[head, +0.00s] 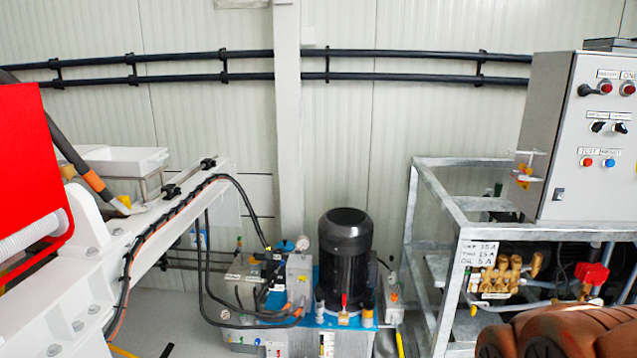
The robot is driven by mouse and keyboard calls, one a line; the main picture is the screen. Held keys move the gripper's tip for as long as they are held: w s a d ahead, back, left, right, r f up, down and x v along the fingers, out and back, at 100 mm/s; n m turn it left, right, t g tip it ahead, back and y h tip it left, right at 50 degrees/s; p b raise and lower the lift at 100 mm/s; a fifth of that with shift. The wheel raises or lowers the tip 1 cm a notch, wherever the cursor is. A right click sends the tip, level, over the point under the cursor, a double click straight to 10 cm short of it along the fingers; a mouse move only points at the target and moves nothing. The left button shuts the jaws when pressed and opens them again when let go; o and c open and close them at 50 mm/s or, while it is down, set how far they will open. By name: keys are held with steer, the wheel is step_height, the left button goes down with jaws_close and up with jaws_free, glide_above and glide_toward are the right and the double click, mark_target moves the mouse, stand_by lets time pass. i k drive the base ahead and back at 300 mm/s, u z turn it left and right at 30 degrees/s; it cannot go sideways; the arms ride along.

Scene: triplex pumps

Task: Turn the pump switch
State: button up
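A grey control cabinet (553,142) stands at the right on a metal frame. Its front panel carries a black rotary handle (588,91) at the upper left. Two black selector switches (598,127) (619,128) sit in the row below, under small labels too small to read. I cannot tell which of these is the pump switch. The right edge of the panel is cut off by the picture. My gripper is not in view.
Red round lamps or buttons (603,88) sit at the panel's top, with a blue button (609,162) lower. The galvanised frame (411,220) holds brass pump parts (503,275). Brown rounded shapes (555,335) fill the lower right. A black motor (345,250) stands mid-picture.

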mark_target(597, 126)
steer(key=z, duration=0.7)
steer(key=i, duration=0.85)
steer(key=u, duration=0.1)
